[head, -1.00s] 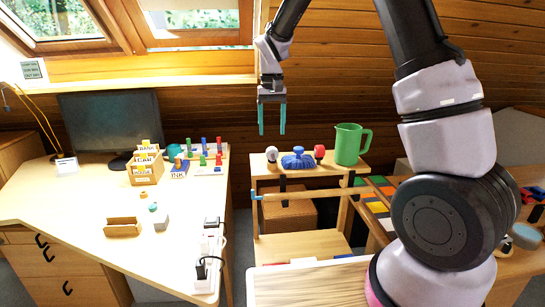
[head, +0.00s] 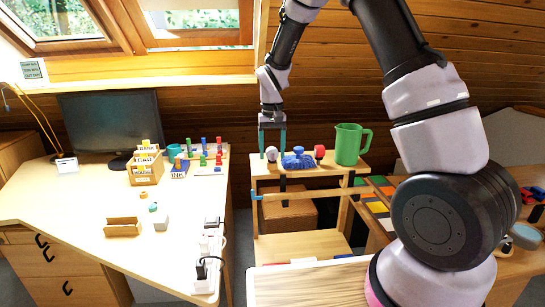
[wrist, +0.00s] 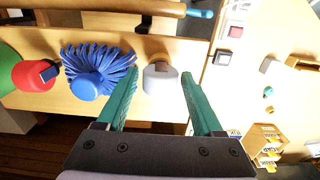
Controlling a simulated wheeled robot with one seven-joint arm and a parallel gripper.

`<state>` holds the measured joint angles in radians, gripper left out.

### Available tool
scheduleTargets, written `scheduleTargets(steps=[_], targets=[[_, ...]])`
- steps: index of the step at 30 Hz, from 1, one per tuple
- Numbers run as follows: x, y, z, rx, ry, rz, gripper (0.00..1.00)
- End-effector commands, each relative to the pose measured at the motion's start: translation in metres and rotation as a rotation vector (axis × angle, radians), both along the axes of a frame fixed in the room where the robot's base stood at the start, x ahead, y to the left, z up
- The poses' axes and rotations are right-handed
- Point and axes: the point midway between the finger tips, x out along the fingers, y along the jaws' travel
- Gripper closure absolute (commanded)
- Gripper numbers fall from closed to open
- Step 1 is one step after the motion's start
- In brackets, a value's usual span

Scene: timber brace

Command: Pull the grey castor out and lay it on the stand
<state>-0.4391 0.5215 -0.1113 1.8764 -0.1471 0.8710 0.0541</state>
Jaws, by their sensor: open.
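The grey castor (head: 271,154) sits at the left end of the top shelf of a wooden rack. It is pale and rounded, and in the wrist view (wrist: 161,90) it shows between my fingers. My gripper (head: 272,148) points down at the castor, open and empty. Its teal fingers straddle the castor in the wrist view (wrist: 159,75); I cannot tell whether either touches it. A small wooden cradle (head: 123,227) lies on the desk at the left; I cannot tell whether it is the stand.
A blue tasselled brush head (head: 298,159), a red knob-like piece (head: 319,152) and a green jug (head: 348,144) stand along the same shelf. A wooden bar with a blue end (head: 300,193) runs across the rack's front. The desk's near left is clear.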

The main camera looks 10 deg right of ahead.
Motion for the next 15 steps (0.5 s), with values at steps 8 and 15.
scheduleTargets(steps=[8,15], targets=[[0.0000,0.0001,0.0003,0.000,0.000,0.000,0.53],[0.0001,0.0001,0.0005,0.000,0.000,0.000,1.00]])
